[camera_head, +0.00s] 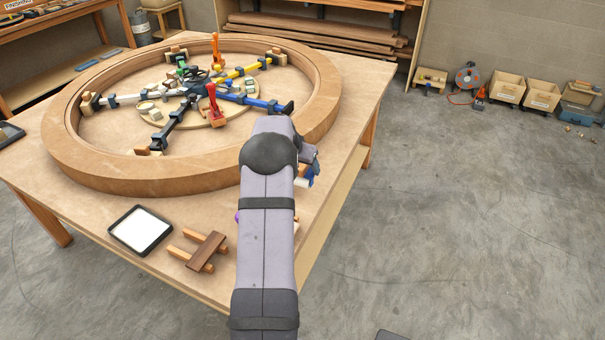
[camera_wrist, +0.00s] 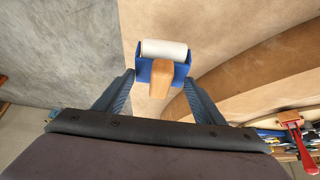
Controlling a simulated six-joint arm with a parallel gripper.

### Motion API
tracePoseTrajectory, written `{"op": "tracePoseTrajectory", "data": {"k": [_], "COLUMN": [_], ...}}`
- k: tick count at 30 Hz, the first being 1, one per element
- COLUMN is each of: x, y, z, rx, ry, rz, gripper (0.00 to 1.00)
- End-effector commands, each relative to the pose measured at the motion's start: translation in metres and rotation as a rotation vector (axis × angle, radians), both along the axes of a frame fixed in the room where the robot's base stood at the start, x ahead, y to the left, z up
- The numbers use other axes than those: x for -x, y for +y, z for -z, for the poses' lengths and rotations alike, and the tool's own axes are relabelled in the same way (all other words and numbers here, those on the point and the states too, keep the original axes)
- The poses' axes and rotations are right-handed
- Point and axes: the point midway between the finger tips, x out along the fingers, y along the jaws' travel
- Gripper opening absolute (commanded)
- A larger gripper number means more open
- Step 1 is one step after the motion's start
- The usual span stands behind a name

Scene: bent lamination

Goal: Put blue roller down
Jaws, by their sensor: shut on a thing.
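The blue roller (camera_wrist: 164,49) has a white cylinder, a blue frame and a wooden handle. In the wrist view it sits between the fingers of my gripper (camera_wrist: 160,80), which is shut on it; the handle points back toward the camera. Behind it are the tan tabletop and the grey floor. In the head view a bit of blue and white (camera_head: 310,179) shows just right of my arm, near the table's right edge. The arm hides most of the gripper and roller there. I cannot tell whether the roller touches the table.
A large wooden ring (camera_head: 180,178) with coloured clamps inside covers much of the table (camera_head: 85,215). A black-rimmed tray with a white inside (camera_head: 142,230) and a small wooden stand (camera_head: 203,250) lie near the front edge. Floor lies beyond the right edge.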

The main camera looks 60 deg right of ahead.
Motion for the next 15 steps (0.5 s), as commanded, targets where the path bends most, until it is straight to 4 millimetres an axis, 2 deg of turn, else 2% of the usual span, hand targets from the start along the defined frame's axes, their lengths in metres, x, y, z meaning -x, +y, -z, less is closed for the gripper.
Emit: {"op": "tracePoseTrajectory", "data": {"k": [4,12,15], "x": [0.000,0.000,0.000], "y": [0.000,0.000,0.000], "z": [0.007,0.035,0.037], "rx": [-0.001,-0.001,0.001], "ry": [0.001,0.000,0.000], "rz": [-0.001,-0.001,-0.001], "gripper": [0.39,0.39,0.39]}}
